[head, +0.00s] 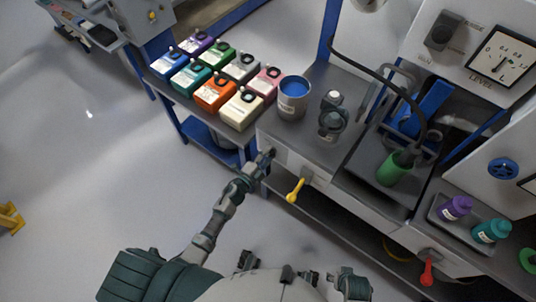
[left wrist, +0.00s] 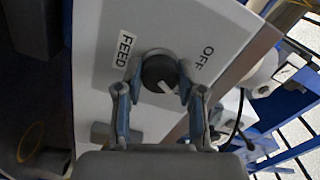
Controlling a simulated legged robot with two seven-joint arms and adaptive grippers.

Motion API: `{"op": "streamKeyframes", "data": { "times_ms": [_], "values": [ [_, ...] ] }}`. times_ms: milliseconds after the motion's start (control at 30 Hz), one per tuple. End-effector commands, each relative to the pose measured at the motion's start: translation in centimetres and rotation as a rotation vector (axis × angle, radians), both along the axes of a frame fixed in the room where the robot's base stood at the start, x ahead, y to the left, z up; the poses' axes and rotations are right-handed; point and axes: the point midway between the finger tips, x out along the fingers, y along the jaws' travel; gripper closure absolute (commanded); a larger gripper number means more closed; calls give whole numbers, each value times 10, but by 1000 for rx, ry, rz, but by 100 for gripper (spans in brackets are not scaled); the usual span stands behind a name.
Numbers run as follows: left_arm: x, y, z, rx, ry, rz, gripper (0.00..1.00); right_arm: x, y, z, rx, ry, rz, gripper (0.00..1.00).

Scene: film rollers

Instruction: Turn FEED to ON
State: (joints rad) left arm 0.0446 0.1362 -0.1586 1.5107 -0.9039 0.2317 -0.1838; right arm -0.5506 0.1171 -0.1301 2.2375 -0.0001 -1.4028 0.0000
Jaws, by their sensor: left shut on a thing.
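The FEED knob (left wrist: 158,70) is a dark round dial on a light panel (left wrist: 100,50). A FEED label (left wrist: 124,48) is on its left and the word OFF (left wrist: 206,56) is at its upper right in the left wrist view. A white pointer mark on the knob points to the lower right of that view. No ON label can be read. My left gripper (left wrist: 161,88) has a finger on each side of the knob and is shut on it. In the head view my left gripper (head: 267,158) is at the bench front, where it hides the knob.
A yellow handle (head: 295,190) sticks out of the bench front just right of my left gripper, and a red handle (head: 427,273) is farther right. A blue-filled can (head: 293,98) and several coloured boxes (head: 214,93) stand above.

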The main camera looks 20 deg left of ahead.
Motion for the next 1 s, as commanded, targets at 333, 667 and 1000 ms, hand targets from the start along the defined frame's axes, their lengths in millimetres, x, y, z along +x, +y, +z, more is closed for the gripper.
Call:
{"op": "streamKeyframes", "data": {
  "times_ms": [333,667,1000],
  "values": [
    [-3,-1,-7,11,10,-3,96,3,0,2,0,-7,0,34],
    [-2,-1,-4,8,6,-1,36,5,0,2,0,-9,0,34],
    [-23,7,-4,8,5,-1,36,4,2,2,4,-8,-1,34]
  ]
}}
